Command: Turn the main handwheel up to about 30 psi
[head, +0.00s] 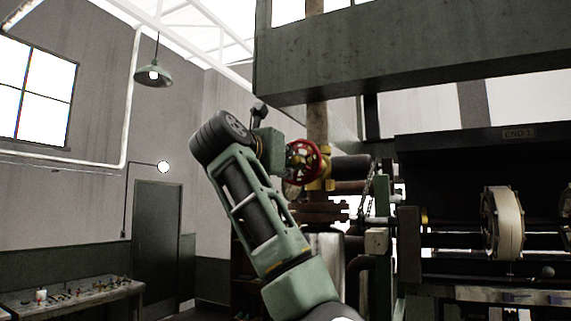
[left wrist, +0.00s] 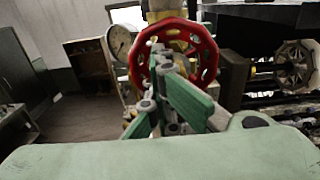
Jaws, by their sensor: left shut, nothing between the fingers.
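The red main handwheel (head: 317,164) is on the pipework near the middle of the head view. It fills the upper middle of the left wrist view (left wrist: 209,60), with its spokes facing me. My left gripper (left wrist: 158,52) is shut and empty, its fingertips in front of the wheel's hub and left spokes. I cannot tell whether they touch the wheel. In the head view my left wrist is just left of the wheel and the fingers are mostly hidden. A round pale gauge (left wrist: 119,42) stands left of the wheel; its reading is too small to tell. My right gripper is not in view.
Brass fittings and pipes (head: 350,167) lie close behind the wheel. A machine with a pale drum (head: 503,223) stands on the right. A bench (head: 75,295) with small items is at the lower left. A wooden shelf (left wrist: 90,65) shows beyond open floor.

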